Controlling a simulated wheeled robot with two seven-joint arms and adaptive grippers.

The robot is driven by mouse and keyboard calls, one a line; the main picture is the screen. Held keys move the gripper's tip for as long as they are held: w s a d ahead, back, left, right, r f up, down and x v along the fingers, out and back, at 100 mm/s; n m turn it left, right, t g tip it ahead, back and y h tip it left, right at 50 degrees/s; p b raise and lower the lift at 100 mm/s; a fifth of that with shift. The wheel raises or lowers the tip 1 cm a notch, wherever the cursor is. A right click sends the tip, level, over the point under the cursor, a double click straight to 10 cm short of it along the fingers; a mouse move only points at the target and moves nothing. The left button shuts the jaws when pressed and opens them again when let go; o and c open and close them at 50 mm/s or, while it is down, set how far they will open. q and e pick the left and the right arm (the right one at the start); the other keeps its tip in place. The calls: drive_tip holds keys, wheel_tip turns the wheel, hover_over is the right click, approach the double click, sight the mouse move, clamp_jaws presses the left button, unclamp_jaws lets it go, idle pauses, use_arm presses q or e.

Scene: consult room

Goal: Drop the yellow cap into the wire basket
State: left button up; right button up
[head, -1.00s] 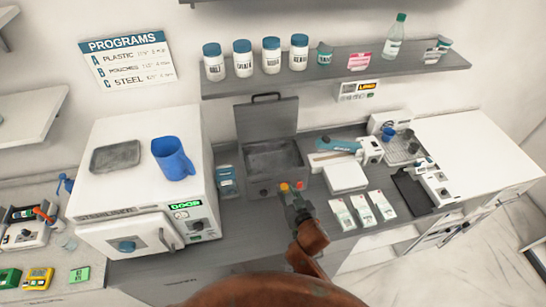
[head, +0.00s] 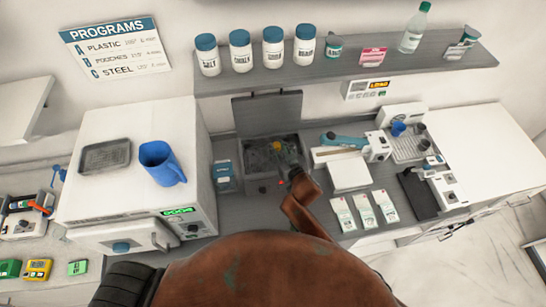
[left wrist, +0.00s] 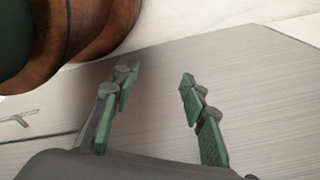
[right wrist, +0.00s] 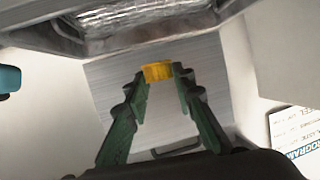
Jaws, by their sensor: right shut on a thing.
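The yellow cap (right wrist: 157,70) is held between the fingertips of my right gripper (right wrist: 160,82), which is shut on it. In the head view the cap (head: 277,146) and the right gripper (head: 284,158) show over the open metal bath with the raised lid. Inside the bath is a grey, mesh-like surface, likely the wire basket (head: 256,160); its outline is hard to make out and my gripper covers part of it. My left gripper (left wrist: 160,85) is open and empty in the left wrist view, over a grey surface.
The bath's raised lid (head: 267,115) stands behind it. A white steriliser (head: 110,195) with a blue jug (head: 160,164) on top is to the left. A white box (head: 348,176) and several pouches stand right. A shelf of jars (head: 240,50) runs above.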

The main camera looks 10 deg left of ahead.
wheel_tip(320, 180, down, 4)
drive_tip(key=b, duration=0.3)
drive_tip(key=shift+w+d+r, duration=0.1)
drive_tip(key=shift+w+r, duration=0.05)
drive_tip(key=shift+r, duration=0.05)
drive_tip(key=shift+f+b, duration=0.9)
drive_tip(key=o, duration=0.5)
drive_tip(key=shift+c, duration=0.2)
drive_tip(key=o, duration=0.5)
drive_tip(key=shift+s+r, duration=0.1)
drive_tip(key=shift+s, duration=0.1)
use_arm(q)
drive_tip(key=f, duration=0.2)
drive_tip(key=s+f, duration=0.1)
drive_tip(key=f, duration=0.2)
drive_tip(key=shift+a+f, duration=0.1)
drive_tip(key=shift+f, duration=0.05)
use_arm(e)
drive_tip(key=v, duration=1.1)
drive_tip(key=shift+s+d+r, duration=0.1)
drive_tip(key=shift+s+d, duration=0.1)
drive_tip(key=shift+s, duration=0.1)
